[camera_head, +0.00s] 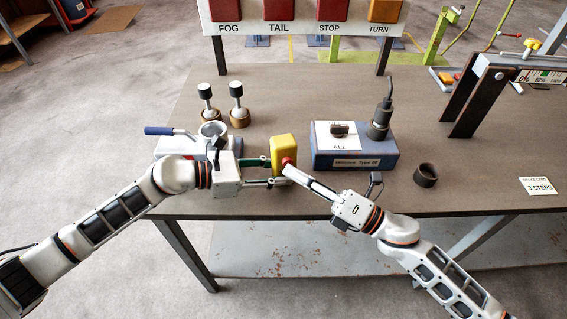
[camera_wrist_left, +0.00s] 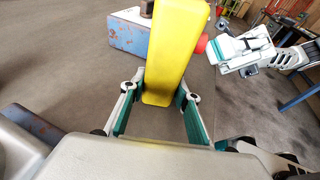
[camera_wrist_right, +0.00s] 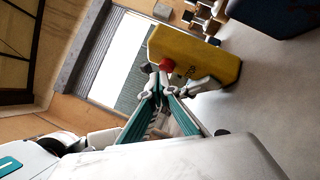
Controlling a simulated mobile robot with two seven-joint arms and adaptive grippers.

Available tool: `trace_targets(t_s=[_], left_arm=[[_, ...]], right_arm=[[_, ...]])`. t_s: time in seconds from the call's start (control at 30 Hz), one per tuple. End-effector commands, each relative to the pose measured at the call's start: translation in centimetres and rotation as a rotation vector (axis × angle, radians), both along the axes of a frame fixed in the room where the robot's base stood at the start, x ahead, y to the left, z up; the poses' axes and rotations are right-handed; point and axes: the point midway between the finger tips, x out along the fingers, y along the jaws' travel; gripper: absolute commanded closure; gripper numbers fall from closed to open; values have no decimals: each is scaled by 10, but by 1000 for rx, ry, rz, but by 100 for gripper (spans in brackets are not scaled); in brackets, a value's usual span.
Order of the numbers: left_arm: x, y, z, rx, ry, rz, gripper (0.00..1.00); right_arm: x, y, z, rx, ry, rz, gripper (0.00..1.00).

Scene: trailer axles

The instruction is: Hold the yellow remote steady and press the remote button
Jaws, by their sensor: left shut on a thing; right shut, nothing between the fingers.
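The yellow remote (camera_head: 283,150) is a box held above the table's front part; it also shows in the left wrist view (camera_wrist_left: 176,50) and the right wrist view (camera_wrist_right: 195,55). My left gripper (camera_head: 270,171) is shut on it, with a finger on each side in the left wrist view. A red button (camera_head: 287,161) is on the remote's side facing my right gripper; it also shows in the right wrist view (camera_wrist_right: 166,65). My right gripper (camera_head: 289,170) is shut and empty. Its fingertips are at the button, touching or very close; I cannot tell which.
A blue box (camera_head: 355,160) with a black plug and a knob stands right of the remote. A dark ring (camera_head: 426,175) lies further right. A blue-handled device (camera_head: 185,143) stands behind my left gripper. A lamp panel (camera_head: 305,28) stands at the back. The front right tabletop is mostly clear.

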Motion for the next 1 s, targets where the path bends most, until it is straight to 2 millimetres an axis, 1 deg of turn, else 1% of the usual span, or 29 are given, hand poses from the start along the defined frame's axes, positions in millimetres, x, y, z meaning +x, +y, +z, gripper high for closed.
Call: trace_targets(t_s=[0.6,0.77,1.0], left_arm=[[1,0,1,0,-2,2,81],[1,0,1,0,-2,2,81],[1,0,1,0,-2,2,81]], right_arm=[[-50,-15,-1,0,2,0,100],[-57,-17,0,0,0,0,100],[-57,-17,0,0,0,0,100]])
